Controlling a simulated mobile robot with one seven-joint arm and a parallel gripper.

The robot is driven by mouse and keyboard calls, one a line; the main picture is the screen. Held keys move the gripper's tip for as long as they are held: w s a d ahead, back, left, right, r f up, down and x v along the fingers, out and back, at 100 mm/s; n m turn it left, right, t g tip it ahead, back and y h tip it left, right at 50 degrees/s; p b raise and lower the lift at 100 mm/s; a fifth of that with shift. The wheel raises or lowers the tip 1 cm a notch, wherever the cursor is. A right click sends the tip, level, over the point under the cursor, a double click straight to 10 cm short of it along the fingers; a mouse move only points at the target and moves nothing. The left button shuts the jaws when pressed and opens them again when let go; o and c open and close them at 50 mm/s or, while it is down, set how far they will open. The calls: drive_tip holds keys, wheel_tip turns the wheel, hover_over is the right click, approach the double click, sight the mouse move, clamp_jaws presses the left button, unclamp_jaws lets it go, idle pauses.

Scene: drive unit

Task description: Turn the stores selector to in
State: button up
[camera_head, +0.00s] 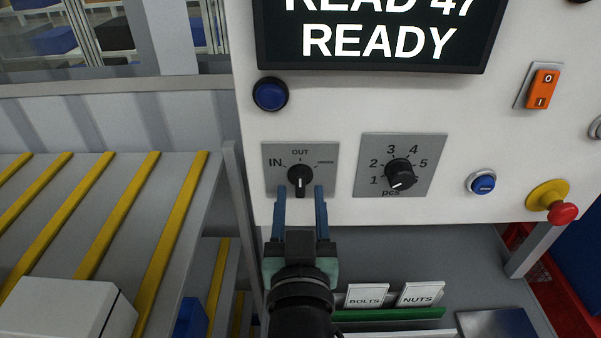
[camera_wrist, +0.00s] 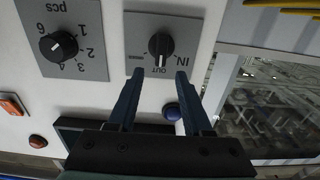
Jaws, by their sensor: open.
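The stores selector is a black knob (camera_head: 300,175) on a grey square plate (camera_head: 272,184). The plate is marked IN at the left, OUT at the top and a small unreadable word at the right. The knob's grip stands upright, in line with the OUT mark. In the wrist view the knob (camera_wrist: 161,44) shows upside down, with OUT below it and IN to its right. My gripper (camera_head: 300,193) is open and empty, its two blue fingers just below and either side of the knob. In the wrist view the fingertips (camera_wrist: 159,75) appear apart from the knob.
A pcs dial (camera_head: 400,173) sits right of the selector, and a blue button (camera_head: 270,94) above left. An orange switch (camera_head: 543,89), a second blue button (camera_head: 482,183) and a red stop button (camera_head: 563,213) are further right. A display (camera_head: 375,40) reads READY.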

sight(300, 178)
drive_tip(key=shift+w+p, duration=0.5)
drive_tip(key=shift+w, duration=1.8)
clamp_jaws()
